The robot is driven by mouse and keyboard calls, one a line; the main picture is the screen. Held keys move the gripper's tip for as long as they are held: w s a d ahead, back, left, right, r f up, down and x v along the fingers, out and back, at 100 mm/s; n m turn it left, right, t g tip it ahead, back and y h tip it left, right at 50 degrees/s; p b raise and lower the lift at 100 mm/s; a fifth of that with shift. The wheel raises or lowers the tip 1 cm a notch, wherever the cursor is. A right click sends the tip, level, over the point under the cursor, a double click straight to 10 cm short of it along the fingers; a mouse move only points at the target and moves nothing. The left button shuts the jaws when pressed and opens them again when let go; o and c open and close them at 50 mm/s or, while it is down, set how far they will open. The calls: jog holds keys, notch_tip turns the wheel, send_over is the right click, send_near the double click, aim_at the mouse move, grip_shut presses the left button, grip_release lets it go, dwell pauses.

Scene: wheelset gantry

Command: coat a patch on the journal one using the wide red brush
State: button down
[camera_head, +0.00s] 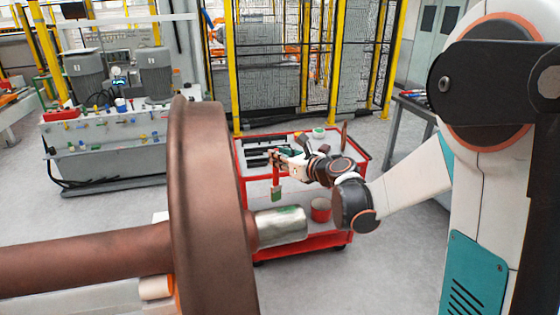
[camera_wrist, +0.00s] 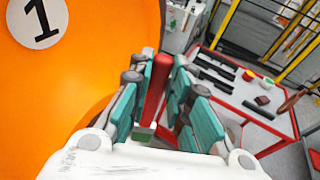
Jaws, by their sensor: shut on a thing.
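The journal (camera_head: 288,232) is a short silver cylinder sticking out to the right of the large brown wheel (camera_head: 205,200) in the head view. Greenish marks show on its surface. My gripper (camera_head: 277,158) is shut on the red handle of the wide brush (camera_head: 276,178). The brush hangs upright, its greenish, pale-edged head just above the journal in the picture; I cannot tell their depth gap. In the wrist view the red brush handle (camera_wrist: 156,85) stands between the teal fingers of my gripper (camera_wrist: 160,95).
An orange surface with a "1" plate (camera_wrist: 38,20) fills the wrist view's left. A red cart (camera_head: 300,252) with tools and a red pot (camera_head: 320,210) stands behind the journal. A grey machine (camera_head: 110,150) is at left, yellow-framed fencing (camera_head: 235,70) behind.

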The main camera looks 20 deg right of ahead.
jog(key=shift+r+p, duration=0.65)
jog(key=shift+r, duration=0.75)
